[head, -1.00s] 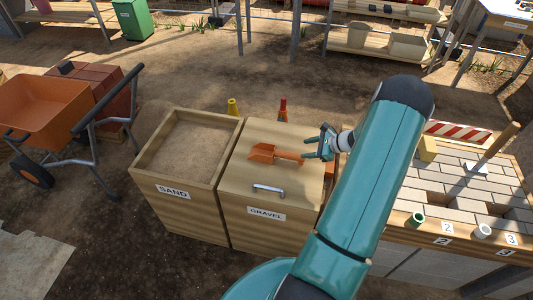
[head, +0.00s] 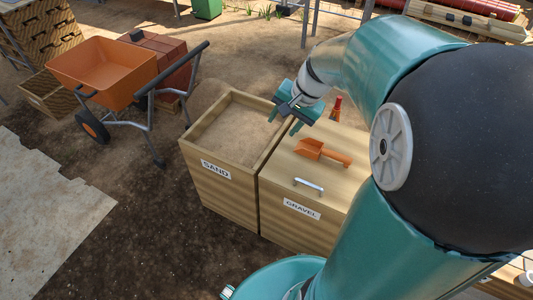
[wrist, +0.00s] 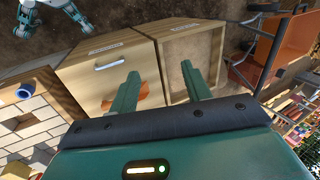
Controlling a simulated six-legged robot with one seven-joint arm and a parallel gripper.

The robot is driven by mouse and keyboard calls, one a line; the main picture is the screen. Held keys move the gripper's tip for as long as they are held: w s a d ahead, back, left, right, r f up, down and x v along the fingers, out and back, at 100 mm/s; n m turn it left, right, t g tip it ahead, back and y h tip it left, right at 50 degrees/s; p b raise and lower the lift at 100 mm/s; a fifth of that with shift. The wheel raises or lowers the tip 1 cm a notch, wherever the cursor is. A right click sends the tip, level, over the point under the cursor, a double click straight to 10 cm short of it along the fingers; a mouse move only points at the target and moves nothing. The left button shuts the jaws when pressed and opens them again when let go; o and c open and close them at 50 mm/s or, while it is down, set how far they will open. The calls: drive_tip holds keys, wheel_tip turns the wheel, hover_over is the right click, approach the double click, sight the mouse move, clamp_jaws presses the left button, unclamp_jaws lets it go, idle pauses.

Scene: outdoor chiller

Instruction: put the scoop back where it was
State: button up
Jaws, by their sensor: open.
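The orange scoop (head: 322,152) lies on the closed wooden lid of the gravel box (head: 292,222), behind the lid's metal handle. In the wrist view the scoop (wrist: 143,95) is partly hidden behind a finger. My gripper (head: 286,122) is open and empty. It is above the boxes, near the edge between the sand box and the gravel box, apart from the scoop. The open sand box (head: 218,178) stands to the left, filled with sand.
An orange wheelbarrow (head: 105,72) stands at the left, with red bricks (head: 152,62) behind it. A red-topped cone (head: 336,108) stands behind the gravel box. My arm covers the right side. Bare ground lies in front at the left.

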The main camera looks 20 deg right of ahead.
drive_tip(key=s+a+r+n+t+h, duration=0.1)
drive_tip(key=s+a+r+n, duration=0.2)
drive_tip(key=s, duration=0.4)
drive_tip(key=s+a+r+n+t+h, duration=0.1)
drive_tip(key=s+a+r+n, duration=0.3)
drive_tip(key=s+a+n, duration=0.2)
drive_tip(key=shift+s+a+r+n+h, duration=0.3)
drive_tip(key=shift+s+a+h, duration=0.1)
drive_tip(key=shift+a, duration=0.75)
drive_tip(key=shift+c, duration=1.3)
drive_tip(key=shift+d, duration=0.2)
